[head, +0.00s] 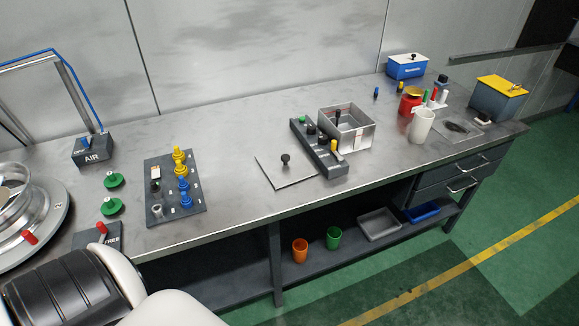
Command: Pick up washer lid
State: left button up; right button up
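The washer lid looks to be the flat grey square plate (278,172) with a black knob (286,159) in its middle. It lies flat on the metal workbench, near its front edge. The open square metal box (362,136), likely the washer, stands behind and to the right of it. The box has no cover on it, and something with a dark top stands up inside it. Neither of my grippers is in view. A black and white link at the lower left looks like part of my own arm.
A dark block (333,170) with several knobs stands between plate and box, close to the plate's right side. A dark board (176,215) with yellow and blue stacked parts lies left. A white cup (421,127) stands right.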

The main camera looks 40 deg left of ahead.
aim_at(284, 165)
jog(key=u, duration=0.8)
jog(key=i+l, duration=0.05)
